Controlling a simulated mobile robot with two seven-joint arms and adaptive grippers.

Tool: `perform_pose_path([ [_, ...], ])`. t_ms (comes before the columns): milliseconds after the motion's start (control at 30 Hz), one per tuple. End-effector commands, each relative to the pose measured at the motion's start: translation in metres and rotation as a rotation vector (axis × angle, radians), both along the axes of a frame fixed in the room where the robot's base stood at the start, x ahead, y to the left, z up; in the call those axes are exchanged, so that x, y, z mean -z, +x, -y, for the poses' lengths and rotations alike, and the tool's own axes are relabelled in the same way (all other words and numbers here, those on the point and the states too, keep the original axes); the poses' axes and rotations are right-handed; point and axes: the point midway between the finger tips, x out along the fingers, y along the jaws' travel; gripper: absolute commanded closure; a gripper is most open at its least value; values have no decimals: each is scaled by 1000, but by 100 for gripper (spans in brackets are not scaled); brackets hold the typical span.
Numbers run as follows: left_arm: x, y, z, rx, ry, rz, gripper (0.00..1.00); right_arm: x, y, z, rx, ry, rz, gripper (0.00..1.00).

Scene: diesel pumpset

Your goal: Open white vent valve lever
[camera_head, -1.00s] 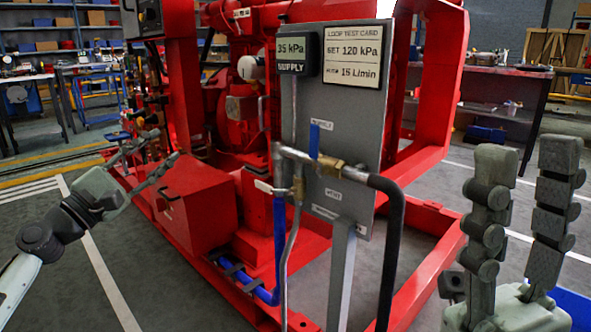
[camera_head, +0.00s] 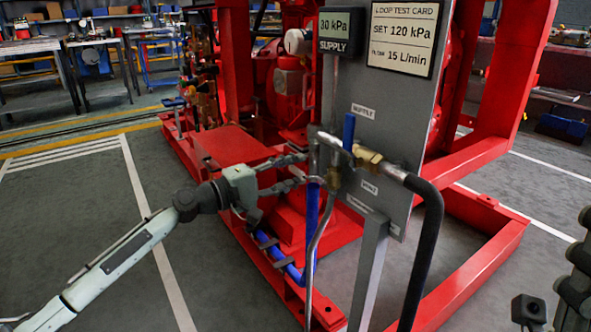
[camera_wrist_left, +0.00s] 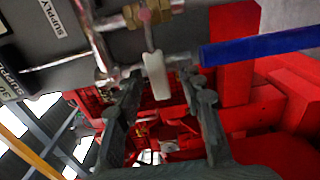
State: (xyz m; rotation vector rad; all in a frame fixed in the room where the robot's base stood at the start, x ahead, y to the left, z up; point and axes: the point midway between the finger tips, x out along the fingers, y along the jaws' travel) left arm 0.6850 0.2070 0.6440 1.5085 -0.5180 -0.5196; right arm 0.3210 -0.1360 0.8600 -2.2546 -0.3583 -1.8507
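The white vent valve lever (camera_wrist_left: 156,76) hangs below a brass valve (camera_wrist_left: 150,14) in the left wrist view. In the head view only a small pale part of the lever (camera_head: 315,180) shows, beside the left fingertips. My left gripper (camera_head: 303,170) is open at the lower left of the grey panel (camera_head: 400,105). In the left wrist view its two fingers (camera_wrist_left: 163,84) stand on either side of the lever, with gaps. My right gripper (camera_head: 577,270) shows only as dark finger parts cut off at the right edge.
A blue lever (camera_head: 349,131) stands upright on the upper pipe. A black hose (camera_head: 432,225) curves down at right, and a blue hose (camera_head: 311,225) drops below the valve. The supply display (camera_head: 341,32) reads 30 kPa. The red frame (camera_head: 480,265) surrounds the panel; floor at left is clear.

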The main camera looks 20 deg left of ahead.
Motion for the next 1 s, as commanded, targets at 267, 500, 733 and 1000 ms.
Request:
perform_pose_path([
  [267, 0, 5, 4, -1, 0, 0, 62, 0, 0, 0, 0, 1, -3, 60],
  [500, 0, 5, 4, 0, -1, 0, 82, 1, 0, 0, 0, 1, -3, 60],
  [733, -1, 5, 4, 0, -1, 0, 100, 1, 1, 0, 0, 1, -4, 60],
  [1000, -1, 5, 4, 0, -1, 0, 100, 1, 1, 0, 0, 0, -5, 60],
])
